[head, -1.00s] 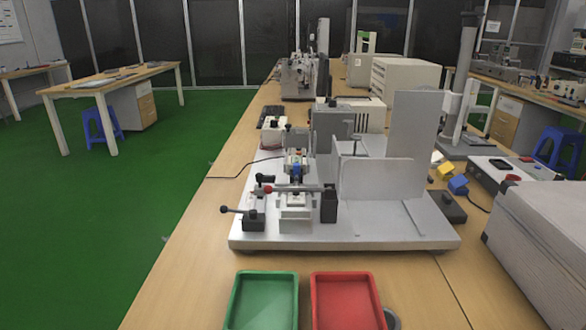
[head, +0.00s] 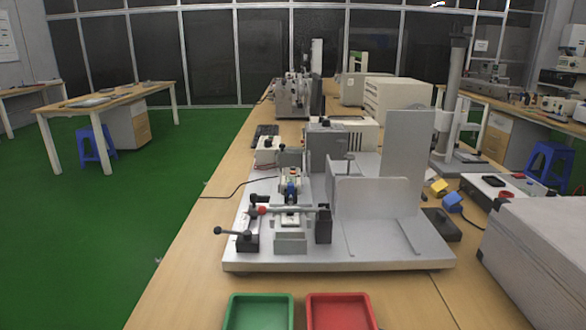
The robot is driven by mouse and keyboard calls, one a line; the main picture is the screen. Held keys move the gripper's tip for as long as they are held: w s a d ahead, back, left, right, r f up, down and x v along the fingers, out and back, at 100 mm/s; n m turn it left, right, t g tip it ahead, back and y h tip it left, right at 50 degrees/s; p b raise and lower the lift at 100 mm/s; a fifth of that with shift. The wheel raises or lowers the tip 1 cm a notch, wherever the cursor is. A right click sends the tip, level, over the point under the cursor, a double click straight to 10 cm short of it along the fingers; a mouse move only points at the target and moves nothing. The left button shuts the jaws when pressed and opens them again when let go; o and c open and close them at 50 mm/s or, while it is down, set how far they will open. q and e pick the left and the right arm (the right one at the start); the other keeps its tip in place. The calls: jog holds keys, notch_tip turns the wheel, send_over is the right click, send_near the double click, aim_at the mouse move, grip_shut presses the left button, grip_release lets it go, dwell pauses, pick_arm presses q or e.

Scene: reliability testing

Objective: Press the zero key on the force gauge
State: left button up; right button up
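The force gauge seems to be the small device with a blue part (head: 291,190) on the test fixture. The fixture's grey base plate (head: 340,259) lies on the wooden bench. The zero key is too small to make out. A horizontal bar with a red knob (head: 262,211) sits in front of the device, and a black-knobbed lever (head: 232,234) stands at the plate's front left. Neither of my grippers is in view.
A green tray (head: 259,298) and a red tray (head: 340,299) lie at the bench's front. An upright grey panel (head: 406,165) rises right of the device. A large grey case (head: 535,245) stands at the right. Green floor (head: 120,230) is open at left.

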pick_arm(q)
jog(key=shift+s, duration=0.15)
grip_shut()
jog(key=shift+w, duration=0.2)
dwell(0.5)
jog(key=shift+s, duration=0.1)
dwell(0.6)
